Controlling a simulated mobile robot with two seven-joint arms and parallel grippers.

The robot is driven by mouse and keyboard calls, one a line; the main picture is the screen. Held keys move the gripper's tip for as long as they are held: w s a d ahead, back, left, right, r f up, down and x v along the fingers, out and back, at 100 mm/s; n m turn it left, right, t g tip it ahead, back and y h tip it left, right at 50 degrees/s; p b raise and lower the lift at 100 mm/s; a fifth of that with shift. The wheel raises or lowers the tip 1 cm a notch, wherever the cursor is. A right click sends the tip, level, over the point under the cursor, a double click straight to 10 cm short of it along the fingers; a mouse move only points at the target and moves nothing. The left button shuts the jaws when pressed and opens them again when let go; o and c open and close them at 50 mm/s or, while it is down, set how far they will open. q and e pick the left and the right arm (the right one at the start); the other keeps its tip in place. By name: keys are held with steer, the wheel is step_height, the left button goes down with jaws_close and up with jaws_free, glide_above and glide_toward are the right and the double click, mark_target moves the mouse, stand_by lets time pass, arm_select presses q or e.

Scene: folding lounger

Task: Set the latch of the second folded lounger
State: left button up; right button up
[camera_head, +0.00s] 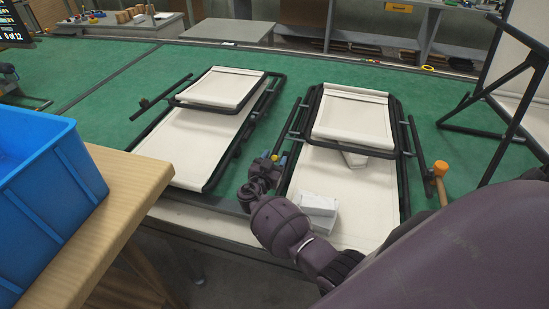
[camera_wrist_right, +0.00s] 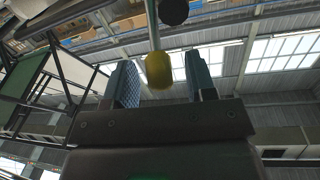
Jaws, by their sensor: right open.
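Two folded loungers with cream fabric and black tube frames lie side by side on the green worktop: the left one (camera_head: 198,135) and the right one (camera_head: 345,180). My right gripper (camera_head: 272,160) is at the left rail of the right lounger. A small yellow knob (camera_head: 283,161) shows beside its fingers. In the right wrist view the yellow knob (camera_wrist_right: 159,71) sits between the open fingers, with a gap on both sides. A dark round end (camera_wrist_right: 173,11) shows beyond it. My right forearm hides part of the right lounger's near end. My left gripper is not recognisable in view.
A white block (camera_head: 318,206) lies on the right lounger's fabric. An orange-headed mallet (camera_head: 440,170) stands right of it. A blue crate (camera_head: 45,185) sits on a wooden table (camera_head: 120,195) at left. A black-framed lounger (camera_head: 500,105) stands unfolded at right.

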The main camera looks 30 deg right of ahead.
steer(key=shift+w+d, duration=0.1)
steer(key=shift+d, duration=0.05)
jaws_close()
stand_by(0.4)
